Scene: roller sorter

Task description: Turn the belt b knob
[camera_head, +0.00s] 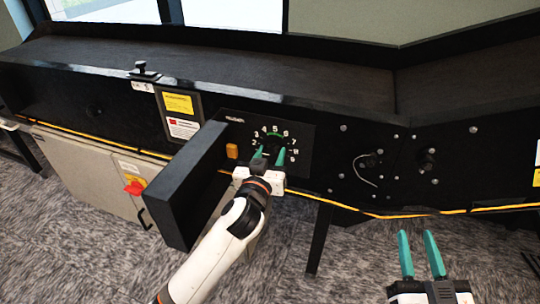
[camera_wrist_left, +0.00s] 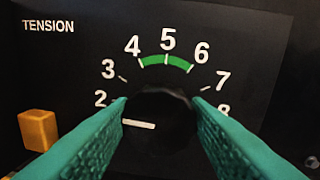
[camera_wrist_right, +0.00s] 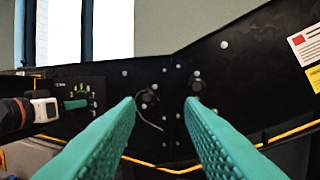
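A round black knob (camera_wrist_left: 160,130) with a white pointer sits on a black panel marked TENSION (camera_wrist_left: 48,26). In the left wrist view its pointer aims left, just below the 2. The dial has white numbers and a green band from about 4 to 6. My left gripper (camera_head: 269,156) is at this dial, its green fingers apart, one on each side of the knob. I cannot see a clear grip; the fingertips hide the knob's side edges. My right gripper (camera_head: 422,245) is open and empty, low at the right, away from the machine.
An orange button (camera_head: 232,151) is left of the dial. A black box-like guard (camera_head: 190,190) juts out left of my left arm. A grey cabinet with a red switch (camera_head: 134,188) stands further left. Another black knob (camera_head: 427,160) and a thin wire loop are on the right.

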